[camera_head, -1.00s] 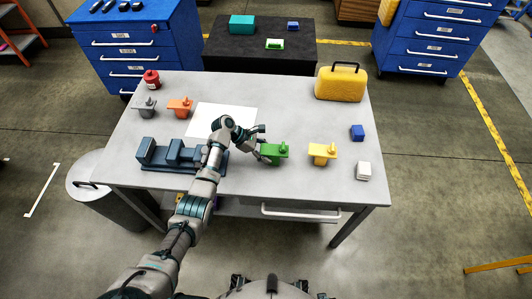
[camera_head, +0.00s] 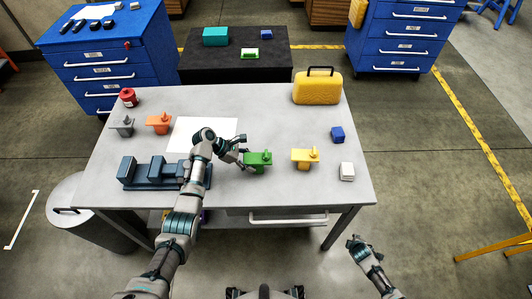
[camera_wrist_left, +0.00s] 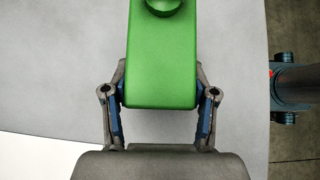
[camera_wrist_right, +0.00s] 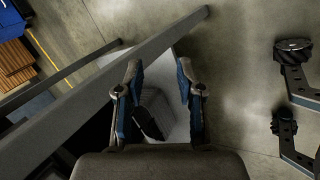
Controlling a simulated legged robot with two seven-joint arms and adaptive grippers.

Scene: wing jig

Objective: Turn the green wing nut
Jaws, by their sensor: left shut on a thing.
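The green wing nut (camera_head: 258,161) stands on the grey table, with a flat top and a small knob. It also fills the upper middle of the left wrist view (camera_wrist_left: 162,60). My left gripper (camera_head: 244,157) comes at it from the left and is shut on its near end, one finger on each side. My right gripper (camera_head: 356,243) is off the table's front right side, below the tabletop. In the right wrist view its fingers (camera_wrist_right: 158,76) are apart with nothing between them.
A yellow wing nut (camera_head: 304,160) stands right of the green one; orange (camera_head: 158,124) and grey (camera_head: 122,127) ones stand at the left. A dark blue jig (camera_head: 150,183) lies under my left arm. Blue (camera_head: 337,135) and white (camera_head: 347,172) blocks sit at the right.

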